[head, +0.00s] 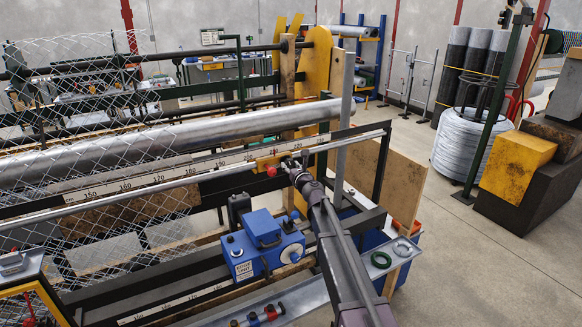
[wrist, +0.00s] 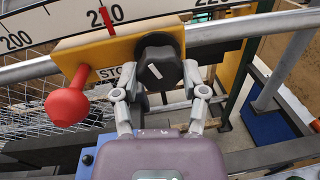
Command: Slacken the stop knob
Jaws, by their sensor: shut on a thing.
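The stop is a yellow block (wrist: 92,55) on a rail, partly lettered "STO", with the rest hidden. The black stop knob (wrist: 160,66), with a white mark on its face, sits at the block's right end. My gripper (wrist: 160,80) is shut on the black knob, one finger on each side. A red ball handle (wrist: 68,105) sticks out at the block's left and is apart from my fingers. In the head view, the yellow block (head: 266,161) and red ball (head: 271,171) show just left of my gripper (head: 291,162); the black knob is mostly hidden there.
A scale (wrist: 35,28) runs behind the stop; a red pointer stands at 210. A steel rail (head: 150,200) and a large roller (head: 170,143) run along the machine. Wire mesh hangs at left. A blue box (head: 264,250) is below left of my arm. Open floor lies right.

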